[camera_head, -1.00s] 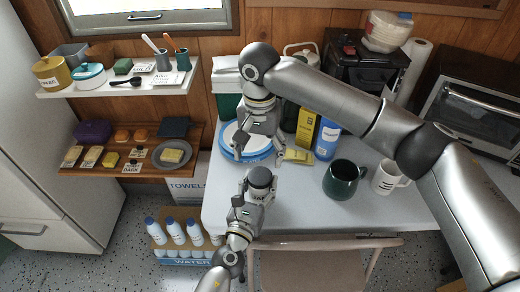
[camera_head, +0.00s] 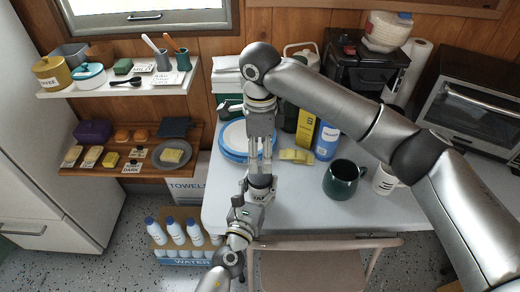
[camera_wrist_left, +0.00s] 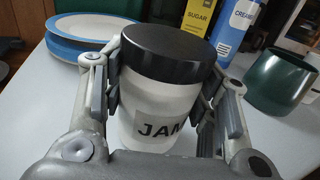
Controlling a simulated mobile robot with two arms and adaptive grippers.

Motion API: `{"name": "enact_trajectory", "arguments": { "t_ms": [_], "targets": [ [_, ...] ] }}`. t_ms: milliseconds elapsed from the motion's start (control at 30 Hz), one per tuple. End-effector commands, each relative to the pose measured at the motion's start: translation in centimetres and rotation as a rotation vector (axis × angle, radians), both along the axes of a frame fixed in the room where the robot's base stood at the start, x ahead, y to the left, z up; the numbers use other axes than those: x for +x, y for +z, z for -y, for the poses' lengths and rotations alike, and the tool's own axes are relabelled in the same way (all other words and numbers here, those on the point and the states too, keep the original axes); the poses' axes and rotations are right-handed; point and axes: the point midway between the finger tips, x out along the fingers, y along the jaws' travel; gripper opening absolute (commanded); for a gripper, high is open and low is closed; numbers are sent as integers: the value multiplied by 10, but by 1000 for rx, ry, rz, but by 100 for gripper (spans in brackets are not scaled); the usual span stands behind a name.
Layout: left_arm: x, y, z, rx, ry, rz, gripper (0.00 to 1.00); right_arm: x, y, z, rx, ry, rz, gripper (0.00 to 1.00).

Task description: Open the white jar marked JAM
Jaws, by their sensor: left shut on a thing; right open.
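The white jar marked JAM (camera_wrist_left: 160,118) stands upright in the left wrist view, with its wide black lid (camera_wrist_left: 170,48) on. My left gripper (camera_head: 256,194) is shut around the jar's body, one finger on each side below the lid. The jar's base is hidden, so I cannot tell whether it touches the table. In the head view, the jar is mostly hidden by my grippers. My right gripper (camera_head: 262,168) is open and points down from above, its fingertips close over the lid. I cannot tell whether they touch it.
Blue-rimmed plates (camera_head: 234,140) lie on the white table (camera_head: 300,212) behind my grippers. Yellow blocks (camera_head: 296,156), a yellow SUGAR box (camera_head: 306,124) and a blue carton (camera_head: 327,140) stand nearby. A green mug (camera_head: 342,180) is to the right. A chair (camera_head: 318,246) is in front.

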Motion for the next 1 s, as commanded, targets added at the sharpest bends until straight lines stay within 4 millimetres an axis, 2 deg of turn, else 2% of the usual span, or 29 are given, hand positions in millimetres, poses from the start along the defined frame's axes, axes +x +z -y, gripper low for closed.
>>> {"name": "enact_trajectory", "arguments": {
  "t_ms": [167,433,600,967,1000],
  "targets": [
    [0,0,0,0,0,0,0,-1,-17,0,-2,-15,-3,74],
    [0,0,0,0,0,0,0,0,-58,1,-2,-13,-3,74],
    [0,0,0,0,0,0,0,0,-75,0,-1,-12,-1,74],
    [0,0,0,0,0,0,0,0,-80,0,-1,-11,0,74],
    [0,0,0,0,0,0,0,0,-80,0,-1,-11,0,69]
  ]
}}
